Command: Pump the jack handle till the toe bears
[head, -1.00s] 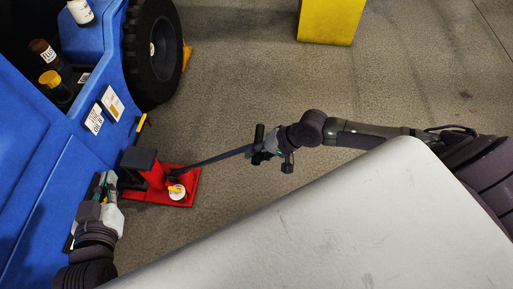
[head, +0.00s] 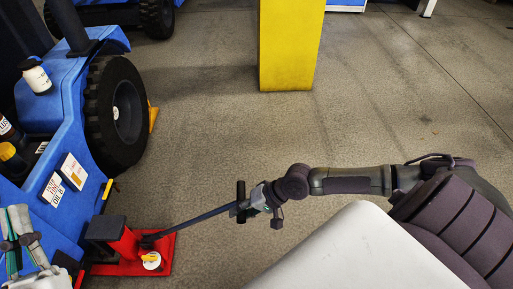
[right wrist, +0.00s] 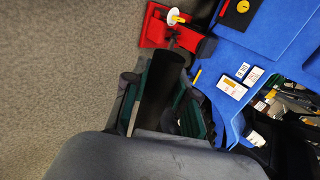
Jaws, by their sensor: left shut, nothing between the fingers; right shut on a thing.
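The red jack (head: 128,241) stands on a red base plate beside the blue vehicle at lower left, with a black block (head: 105,228) on top. I cannot tell whether its toe touches the vehicle. The dark handle (head: 195,220) slopes up and right from the jack. My right gripper (head: 245,203) is shut on the handle's far end; the right wrist view shows the handle (right wrist: 160,92) between its green-lined fingers. A white round piece with a yellow pointer (head: 151,260) sits on the base. My left gripper (head: 22,236) is shut and empty at the lower left edge, partly cut off.
The blue vehicle (head: 75,238) with a black tyre (head: 118,113) fills the left. Bottles, including a white one (head: 37,78), stand on it. A yellow block (head: 290,45) stands at the back. The concrete floor between is clear.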

